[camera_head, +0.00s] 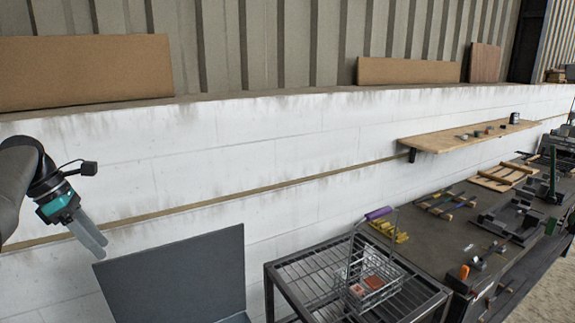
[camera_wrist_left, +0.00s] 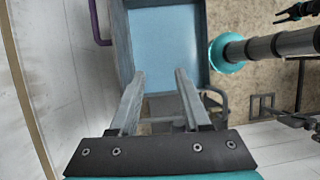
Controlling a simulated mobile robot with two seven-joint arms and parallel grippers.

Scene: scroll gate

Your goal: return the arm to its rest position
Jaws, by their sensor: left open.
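My left gripper (camera_head: 92,240) hangs at the left in the head view, its two grey fingers pointing down and to the right. It is in front of the white wall and touches nothing there. In the left wrist view the gripper (camera_wrist_left: 160,76) has its fingers apart with nothing between them. Beyond the fingertips lies a grey box with a light blue inside (camera_wrist_left: 168,45).
A dark grey panel (camera_head: 180,280) stands below and right of the gripper. A wire basket (camera_head: 372,275) with a purple handle stands on a black rack (camera_head: 298,275). A workbench (camera_head: 440,245) with tools and a wooden shelf (camera_head: 465,135) are at the right.

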